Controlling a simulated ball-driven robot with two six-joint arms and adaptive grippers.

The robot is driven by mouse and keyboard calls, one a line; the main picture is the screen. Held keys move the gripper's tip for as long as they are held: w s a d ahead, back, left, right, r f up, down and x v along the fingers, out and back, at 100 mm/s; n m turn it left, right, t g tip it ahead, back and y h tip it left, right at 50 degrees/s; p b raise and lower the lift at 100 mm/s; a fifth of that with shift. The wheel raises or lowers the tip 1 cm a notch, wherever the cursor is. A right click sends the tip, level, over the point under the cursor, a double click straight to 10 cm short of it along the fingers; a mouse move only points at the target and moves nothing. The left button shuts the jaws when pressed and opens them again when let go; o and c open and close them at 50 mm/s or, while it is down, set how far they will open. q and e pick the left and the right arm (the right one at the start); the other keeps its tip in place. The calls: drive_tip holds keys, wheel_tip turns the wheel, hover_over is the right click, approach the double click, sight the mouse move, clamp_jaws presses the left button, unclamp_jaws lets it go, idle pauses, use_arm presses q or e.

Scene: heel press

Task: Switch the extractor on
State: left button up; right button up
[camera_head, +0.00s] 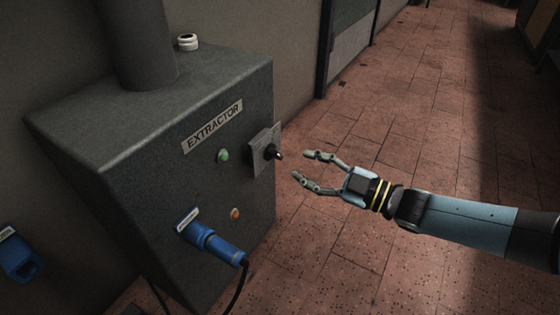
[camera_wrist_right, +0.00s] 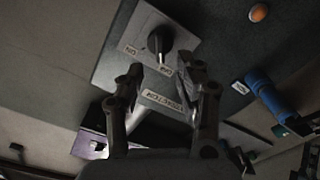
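The extractor (camera_head: 120,150) is a dark grey metal box with an "EXTRACTOR" label on its front. Its switch (camera_head: 273,153) is a black knob on a light square plate (camera_head: 258,143) at the right of the front panel. In the right wrist view the knob (camera_wrist_right: 160,40) shows on its plate (camera_wrist_right: 140,35), just beyond my fingertips, with "ON" and another word marked beside it. My right gripper (camera_head: 306,166) is open and empty, to the right of the knob and apart from it. It also shows in the right wrist view (camera_wrist_right: 163,75). My left gripper is not in view.
A green lamp (camera_head: 223,156) and an orange lamp (camera_head: 235,213) sit on the panel. A blue plug (camera_head: 212,243) with a black cable sticks out low on the front. A thick pipe (camera_head: 137,40) rises from the top. The tiled floor (camera_head: 400,110) at right is clear.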

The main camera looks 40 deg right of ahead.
sight(280, 156)
drive_tip(key=b+x, duration=0.1)
drive_tip(key=x, duration=0.4)
drive_tip(key=shift+w+a+f+b, duration=0.1)
drive_tip(key=shift+w+f+b, duration=0.1)
drive_tip(key=shift+w+b, duration=0.15)
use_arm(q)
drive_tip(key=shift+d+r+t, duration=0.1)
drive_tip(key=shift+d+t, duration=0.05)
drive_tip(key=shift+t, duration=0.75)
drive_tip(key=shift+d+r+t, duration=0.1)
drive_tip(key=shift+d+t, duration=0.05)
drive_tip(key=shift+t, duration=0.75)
use_arm(e)
drive_tip(key=shift+x, duration=0.75)
drive_tip(key=shift+r, duration=0.1)
clamp_jaws()
